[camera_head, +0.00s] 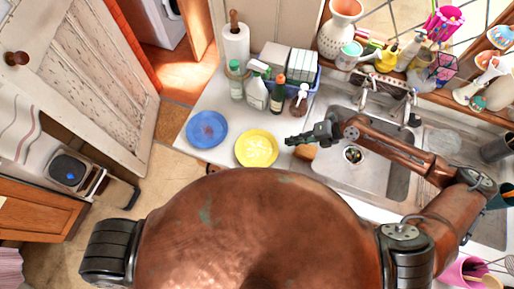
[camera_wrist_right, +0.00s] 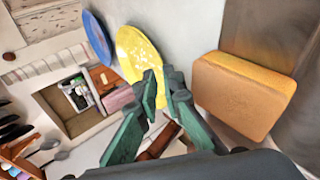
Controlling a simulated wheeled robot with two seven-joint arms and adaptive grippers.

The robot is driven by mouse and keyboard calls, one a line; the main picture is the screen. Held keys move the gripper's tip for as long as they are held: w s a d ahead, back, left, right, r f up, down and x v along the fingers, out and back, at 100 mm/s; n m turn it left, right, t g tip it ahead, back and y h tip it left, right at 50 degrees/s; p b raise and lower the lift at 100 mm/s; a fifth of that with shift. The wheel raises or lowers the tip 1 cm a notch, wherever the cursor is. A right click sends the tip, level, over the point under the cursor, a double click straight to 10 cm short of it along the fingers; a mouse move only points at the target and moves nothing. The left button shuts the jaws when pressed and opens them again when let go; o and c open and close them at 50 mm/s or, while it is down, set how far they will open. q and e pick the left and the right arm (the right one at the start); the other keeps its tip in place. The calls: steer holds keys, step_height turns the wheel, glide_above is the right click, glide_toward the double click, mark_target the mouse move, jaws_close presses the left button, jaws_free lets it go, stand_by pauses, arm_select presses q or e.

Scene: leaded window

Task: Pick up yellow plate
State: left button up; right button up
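The yellow plate (camera_head: 257,148) lies on the pale counter left of the sink. In the right wrist view the yellow plate (camera_wrist_right: 138,52) is just beyond my fingertips. My right gripper (camera_head: 292,141) is just right of the plate in the head view, seemingly a little above the counter. In the right wrist view the right gripper (camera_wrist_right: 163,82) has its fingers a little apart, with nothing held between them. I cannot tell whether a fingertip touches the plate rim. My left gripper is out of view.
A blue plate (camera_head: 207,129) lies left of the yellow one. Bottles (camera_head: 256,93) and a paper roll (camera_head: 236,45) stand behind. An orange-brown sponge (camera_wrist_right: 243,92) sits beside my right gripper, near the sink (camera_head: 385,180). The counter's front edge is close to the plates.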

mark_target(278, 146)
steer(key=x, duration=0.1)
steer(key=p+x, duration=0.1)
steer(key=x, duration=0.1)
steer(key=p+x, duration=0.1)
steer(key=shift+s+a+f, duration=0.1)
steer(key=shift+s+a, duration=0.1)
steer(key=shift+s, duration=0.1)
steer(key=shift+a+f, duration=0.3)
steer(key=shift+f, duration=0.05)
jaws_close()
